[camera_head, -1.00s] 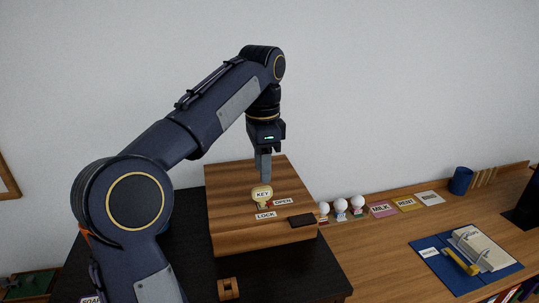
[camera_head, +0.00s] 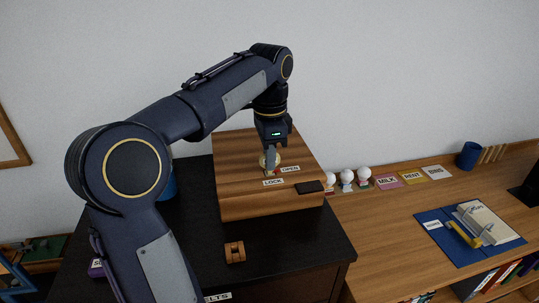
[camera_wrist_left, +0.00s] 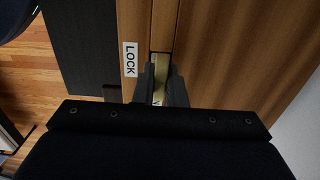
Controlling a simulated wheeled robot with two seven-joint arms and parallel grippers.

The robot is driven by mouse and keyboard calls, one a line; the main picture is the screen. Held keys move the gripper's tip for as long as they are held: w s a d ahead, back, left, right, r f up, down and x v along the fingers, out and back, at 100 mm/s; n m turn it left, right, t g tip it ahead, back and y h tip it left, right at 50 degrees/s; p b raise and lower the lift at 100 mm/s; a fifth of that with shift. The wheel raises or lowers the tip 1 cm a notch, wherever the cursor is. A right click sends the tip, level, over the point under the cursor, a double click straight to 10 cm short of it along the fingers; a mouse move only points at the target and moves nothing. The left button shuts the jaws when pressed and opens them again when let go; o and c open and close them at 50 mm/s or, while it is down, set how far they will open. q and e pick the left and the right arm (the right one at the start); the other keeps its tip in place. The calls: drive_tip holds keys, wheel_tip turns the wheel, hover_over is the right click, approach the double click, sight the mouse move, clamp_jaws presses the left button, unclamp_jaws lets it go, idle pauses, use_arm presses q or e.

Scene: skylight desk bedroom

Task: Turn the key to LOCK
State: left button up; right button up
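The brass key (camera_head: 263,161) is in the top of the wooden box (camera_head: 240,203), partly hidden behind my left gripper's fingers. A LOCK label (camera_head: 273,182) lies in front of it and an OPEN label (camera_head: 290,168) to its right. My left gripper (camera_head: 270,160) points down at the key. In the left wrist view its fingers (camera_wrist_left: 160,88) stand on both sides of the brass key (camera_wrist_left: 158,70), very close to it; whether they press on it cannot be told. The LOCK label (camera_wrist_left: 130,59) shows left of the fingers there. My right gripper is not in view.
The box stands on a black cabinet top (camera_head: 290,235). White round-topped figures (camera_head: 347,177) and a blue folder (camera_head: 435,238) are on the desk at right.

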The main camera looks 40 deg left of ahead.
use_arm(q)
clamp_jaws()
